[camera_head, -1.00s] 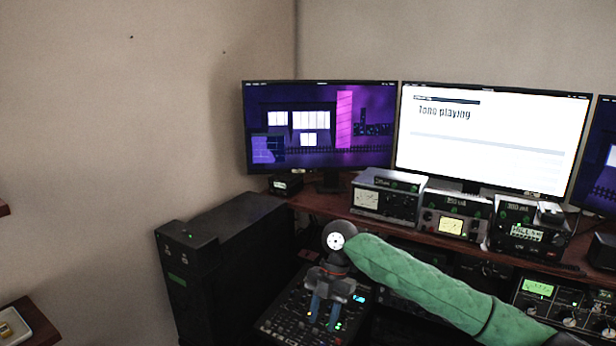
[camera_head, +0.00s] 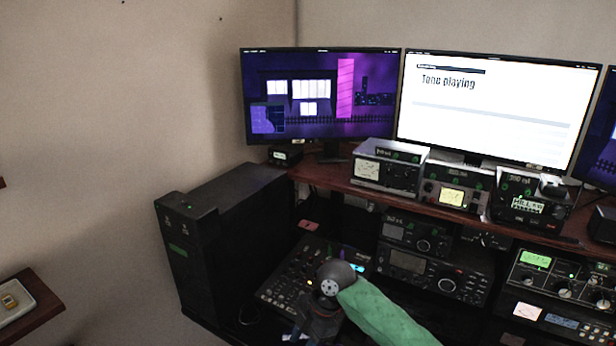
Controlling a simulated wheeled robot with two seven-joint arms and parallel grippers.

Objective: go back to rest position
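My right arm (camera_head: 385,318), in a green sleeve, comes in from the lower right. Its dark wrist (camera_head: 336,276) is in front of the lower right part of a black control panel (camera_head: 283,283) with many small knobs and lit buttons. My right gripper (camera_head: 312,331) hangs below the wrist at the bottom edge of the view. Its fingertips are cut off or hidden, so its opening cannot be judged. I see nothing held in the visible part. My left gripper is not in view.
A tall black cabinet (camera_head: 225,230) stands left of the panel. Radio units (camera_head: 420,270) and a tuner (camera_head: 560,285) are at the right under a wooden shelf (camera_head: 335,178). Monitors (camera_head: 495,110) stand behind; one reads "Tone playing". A small tray (camera_head: 38,300) is at the lower left.

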